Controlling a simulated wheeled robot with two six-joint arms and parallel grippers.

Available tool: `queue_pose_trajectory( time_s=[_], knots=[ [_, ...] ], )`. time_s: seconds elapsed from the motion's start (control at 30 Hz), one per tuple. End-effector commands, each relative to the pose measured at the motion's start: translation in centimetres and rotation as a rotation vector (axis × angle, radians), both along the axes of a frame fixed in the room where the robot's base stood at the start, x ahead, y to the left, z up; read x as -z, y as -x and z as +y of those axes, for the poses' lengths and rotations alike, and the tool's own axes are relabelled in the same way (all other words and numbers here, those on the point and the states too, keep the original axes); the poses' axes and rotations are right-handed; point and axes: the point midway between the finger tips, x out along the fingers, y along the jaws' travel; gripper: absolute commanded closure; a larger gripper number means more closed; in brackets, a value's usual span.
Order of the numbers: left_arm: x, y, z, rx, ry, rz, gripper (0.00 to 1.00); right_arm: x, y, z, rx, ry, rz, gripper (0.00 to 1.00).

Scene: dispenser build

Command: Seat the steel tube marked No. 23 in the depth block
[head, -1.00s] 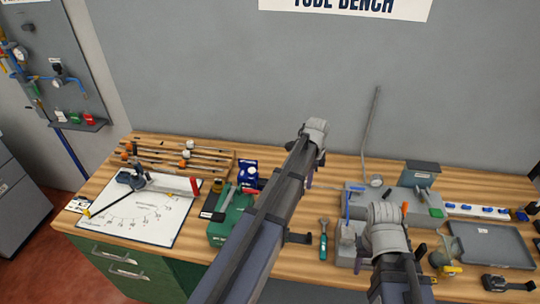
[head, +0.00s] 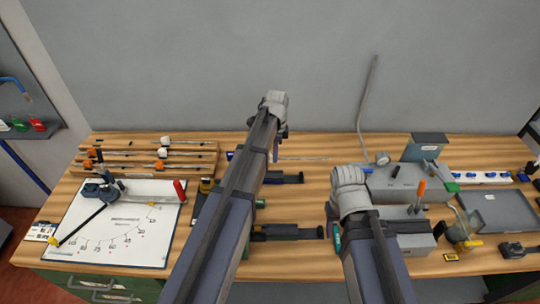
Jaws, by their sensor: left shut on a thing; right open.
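A thin steel tube (head: 303,158) shows to the right of my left forearm, roughly level in the picture; its left part is hidden and no number can be read. My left gripper (head: 283,132) is at the far side of the bench, mostly hidden behind its wrist, and is shut on what appears to be this tube. My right gripper (head: 340,222) is open, partly hidden by its own wrist, beside a grey block (head: 412,242) at the front right. I cannot tell which block is the depth block.
A wooden rack (head: 200,171) with several capped rods stands at the back left. A white angle sheet (head: 120,245) with a bending tool lies in front of it. A grey fixture (head: 402,185) with a gauge, and a grey tray (head: 497,212), stand on the right.

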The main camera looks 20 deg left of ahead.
Motion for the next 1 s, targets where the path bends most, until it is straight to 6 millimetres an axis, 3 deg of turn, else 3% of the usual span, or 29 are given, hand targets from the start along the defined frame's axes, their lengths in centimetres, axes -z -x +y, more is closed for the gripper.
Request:
queue_pose_trajectory(
  time_s=[0.47, 1.0],
  knots=[
    [1.2, 0.0, 0.0, 0.0, 0.0, 0.0, 1.0, 1.2, 0.0, 0.0, -0.002, 0.0, 0.0, 0.5],
    [5.0, 0.0, 0.0, 0.0, 0.0, 0.0, 1.0, 5.0, 0.0, 0.0, -0.003, 0.001, 0.0, 0.5]
  ],
)
